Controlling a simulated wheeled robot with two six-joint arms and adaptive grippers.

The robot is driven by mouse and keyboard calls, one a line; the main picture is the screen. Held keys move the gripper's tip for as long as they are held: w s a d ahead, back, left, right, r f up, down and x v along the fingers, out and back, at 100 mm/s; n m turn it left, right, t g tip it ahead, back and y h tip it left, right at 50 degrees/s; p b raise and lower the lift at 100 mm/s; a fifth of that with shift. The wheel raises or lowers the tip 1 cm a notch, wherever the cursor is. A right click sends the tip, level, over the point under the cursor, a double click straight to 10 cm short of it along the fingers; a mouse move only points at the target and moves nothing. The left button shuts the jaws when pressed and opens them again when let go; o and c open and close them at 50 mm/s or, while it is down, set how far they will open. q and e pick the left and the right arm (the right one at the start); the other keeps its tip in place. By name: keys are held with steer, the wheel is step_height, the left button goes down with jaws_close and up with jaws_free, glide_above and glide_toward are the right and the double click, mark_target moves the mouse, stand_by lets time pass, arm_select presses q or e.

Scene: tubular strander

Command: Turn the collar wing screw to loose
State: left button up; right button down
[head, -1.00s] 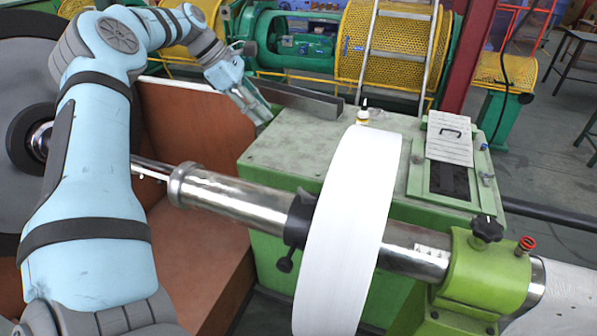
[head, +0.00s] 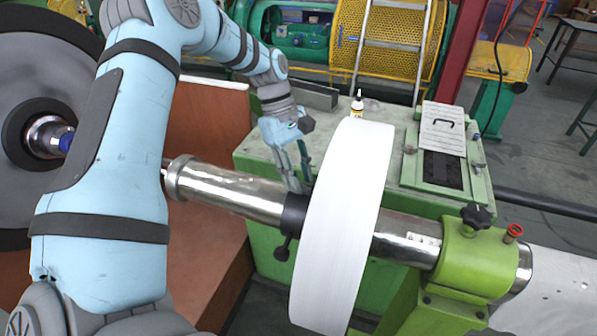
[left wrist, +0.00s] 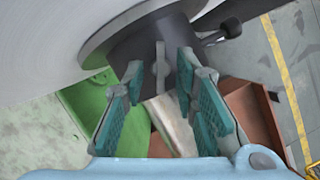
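The black collar (head: 294,214) sits on the steel shaft against the left face of the white reel. A dark knob (head: 284,248) sticks out below it; it also shows in the left wrist view (left wrist: 230,28). In the left wrist view, a small grey upright tab (left wrist: 160,56), which looks like the wing screw, stands on the collar (left wrist: 150,38). My left gripper (head: 300,184) reaches down at the collar's far upper side. Its fingers are open, one on each side of the tab, with gaps visible. The head view hides the tab. My right gripper is out of view.
The white reel (head: 342,225) stands close to the right of my left gripper. The steel shaft (head: 225,192) runs to a green support (head: 470,260) with a black knob. A green cabinet (head: 400,175) with a small bottle (head: 357,104) stands behind.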

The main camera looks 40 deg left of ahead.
arm_select(q)
steer(key=shift+a, duration=0.2)
steer(key=shift+f, duration=0.1)
jaws_close()
